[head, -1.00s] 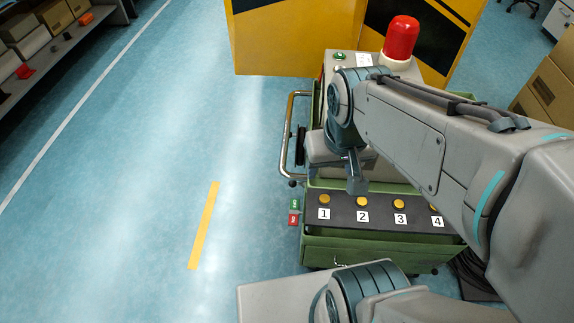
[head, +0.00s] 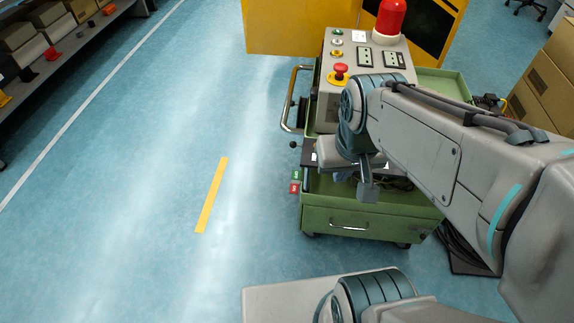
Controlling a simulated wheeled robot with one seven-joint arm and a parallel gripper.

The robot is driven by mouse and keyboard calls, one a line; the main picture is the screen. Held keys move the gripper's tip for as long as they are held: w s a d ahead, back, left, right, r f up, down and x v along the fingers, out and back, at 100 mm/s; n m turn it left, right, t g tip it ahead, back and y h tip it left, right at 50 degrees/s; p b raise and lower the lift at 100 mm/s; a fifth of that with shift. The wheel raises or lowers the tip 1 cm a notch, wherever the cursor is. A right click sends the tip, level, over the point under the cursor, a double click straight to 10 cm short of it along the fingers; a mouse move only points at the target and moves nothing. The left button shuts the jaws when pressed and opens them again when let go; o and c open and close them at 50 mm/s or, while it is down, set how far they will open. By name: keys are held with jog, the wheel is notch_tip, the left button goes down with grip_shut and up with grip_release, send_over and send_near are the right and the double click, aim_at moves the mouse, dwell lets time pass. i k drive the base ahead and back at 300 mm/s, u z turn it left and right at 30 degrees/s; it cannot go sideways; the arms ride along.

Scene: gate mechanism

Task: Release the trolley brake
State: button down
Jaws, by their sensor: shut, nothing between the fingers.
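The trolley (head: 375,222) is green, with a drawer handle on its front. A green tag (head: 296,175) and a red tag (head: 295,188) sit at its left front edge; their lettering is too small to read. A small dark knob (head: 293,145) sticks out above them, near the bent push handle (head: 284,112). I cannot tell whether this knob is the brake lever. My gripper (head: 368,192) is shut and empty over the trolley's front tray, to the right of the tags and knob. My wrist hides part of the tray.
A grey control box with a red stop button (head: 340,71) and a red beacon (head: 390,17) stands on the trolley. A yellow-black cabinet (head: 290,28) is behind, cartons (head: 545,85) at right. The floor left of the trolley is clear.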

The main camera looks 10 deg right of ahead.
aim_at(296, 174)
jog(key=k, duration=0.7)
jog(key=u, duration=0.5)
jog(key=i, duration=0.5)
jog(key=u, duration=0.85)
jog(key=i, duration=0.8)
jog(key=z, duration=0.55)
jog(key=i, duration=0.95)
jog(key=z, duration=0.85)
